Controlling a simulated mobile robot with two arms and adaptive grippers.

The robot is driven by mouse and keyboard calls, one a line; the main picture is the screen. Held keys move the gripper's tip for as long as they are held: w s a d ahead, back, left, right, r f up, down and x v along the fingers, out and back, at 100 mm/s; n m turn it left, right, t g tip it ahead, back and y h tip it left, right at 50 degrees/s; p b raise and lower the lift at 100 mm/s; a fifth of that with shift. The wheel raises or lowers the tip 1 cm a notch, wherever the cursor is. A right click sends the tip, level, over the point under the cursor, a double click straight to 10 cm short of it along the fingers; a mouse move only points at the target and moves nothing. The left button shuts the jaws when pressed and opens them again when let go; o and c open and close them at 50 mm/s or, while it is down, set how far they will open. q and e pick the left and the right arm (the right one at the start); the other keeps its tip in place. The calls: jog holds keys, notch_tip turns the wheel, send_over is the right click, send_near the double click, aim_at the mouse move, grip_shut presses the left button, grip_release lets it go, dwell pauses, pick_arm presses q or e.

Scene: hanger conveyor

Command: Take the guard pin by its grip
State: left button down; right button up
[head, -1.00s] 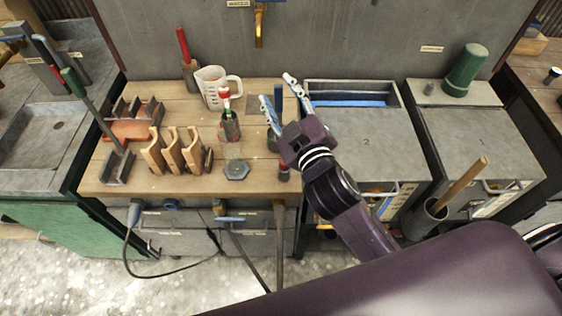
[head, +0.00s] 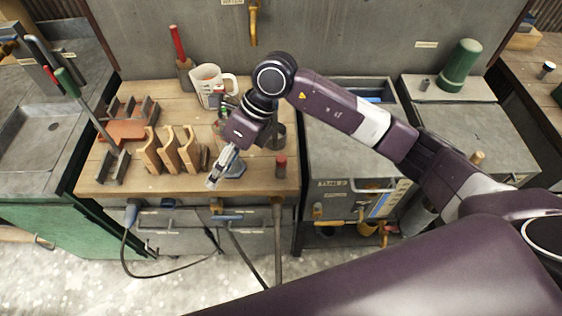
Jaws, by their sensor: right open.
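I cannot tell for certain which piece is the guard pin. A short dark piece with a red top (head: 281,166) stands upright near the front right of the wooden bench top (head: 255,185); a red-handled tool (head: 179,45) stands in a block at the back. My right gripper (head: 222,177) is open and empty, pointing down and left above the front of the bench, left of the red-topped piece and apart from it. Its arm hides much of the bench's middle, including most of a small holder. My left gripper is not in view.
Wooden hooks (head: 172,150) stand left of my gripper, with a green-handled lever (head: 66,80) farther left. A white measuring jug (head: 208,80) stands behind. A grey cabinet (head: 345,145) is on the right. Hoses hang below the bench's front edge.

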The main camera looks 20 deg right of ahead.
aim_at(281, 158)
jog(key=w+d+h, duration=0.1)
jog(key=d+h, duration=0.1)
jog(key=d, duration=0.3)
jog(key=w+d+h, duration=0.2)
jog(key=d, duration=0.2)
jog(key=w+d+h, duration=0.1)
jog(key=d+h, duration=0.1)
jog(key=d, duration=0.3)
jog(key=shift+w+d+f+m+t, duration=0.2)
jog(key=shift+d+f+m+t, duration=0.1)
jog(key=shift+f+m, duration=0.1)
jog(key=shift+d+f, duration=0.15)
jog(key=shift+d, duration=0.05)
jog(key=shift+f+p, duration=0.6)
jog(key=shift+f, duration=0.3)
jog(key=f+p, duration=0.2)
jog(key=f, duration=0.3)
jog(key=shift+d+p, duration=0.2)
jog(key=shift+p, duration=0.2)
jog(key=shift+f, duration=0.25)
grip_shut()
